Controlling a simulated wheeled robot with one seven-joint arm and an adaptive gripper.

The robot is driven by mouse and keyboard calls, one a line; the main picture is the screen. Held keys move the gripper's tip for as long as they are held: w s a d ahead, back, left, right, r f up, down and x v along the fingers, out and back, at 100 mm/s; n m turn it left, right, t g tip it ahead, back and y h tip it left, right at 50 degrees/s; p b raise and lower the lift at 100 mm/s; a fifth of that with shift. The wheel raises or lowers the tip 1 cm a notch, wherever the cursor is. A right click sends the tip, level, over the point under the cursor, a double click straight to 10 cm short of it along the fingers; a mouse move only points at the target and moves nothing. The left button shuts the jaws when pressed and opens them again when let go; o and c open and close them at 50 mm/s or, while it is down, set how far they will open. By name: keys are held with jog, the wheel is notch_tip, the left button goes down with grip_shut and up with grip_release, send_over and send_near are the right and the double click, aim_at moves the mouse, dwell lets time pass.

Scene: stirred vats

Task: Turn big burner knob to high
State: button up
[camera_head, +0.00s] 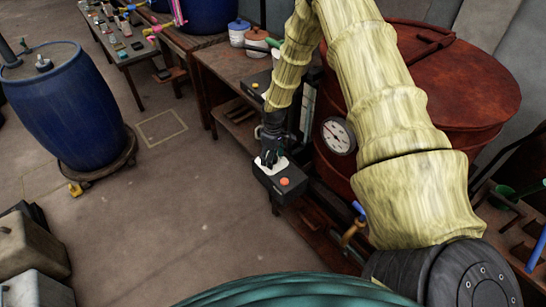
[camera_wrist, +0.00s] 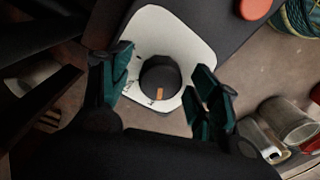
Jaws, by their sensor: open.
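The burner knob (camera_wrist: 160,78) is a round black knob on a white dial plate (camera_wrist: 188,28) in the wrist view. Its orange mark sits on the near side of the knob, toward the bottom of the picture. Small print on the plate is too small to read. My gripper (camera_wrist: 161,62) is open, with one teal and black finger on each side of the knob, apart from it as far as I can tell. In the head view, my gripper (camera_head: 268,158) is at the dark control box (camera_head: 285,192), and the knob is hidden there.
A red-orange button (camera_head: 284,181) is on the same box, close to the dial. A red vat (camera_head: 330,170) with a round gauge (camera_head: 338,136) stands to the right. A wooden bench (camera_head: 222,68) is behind. A blue drum (camera_head: 65,105) stands left; the floor between is clear.

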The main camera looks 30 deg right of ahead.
jog(key=shift+d+r, duration=0.2)
jog(key=shift+r, duration=3.45)
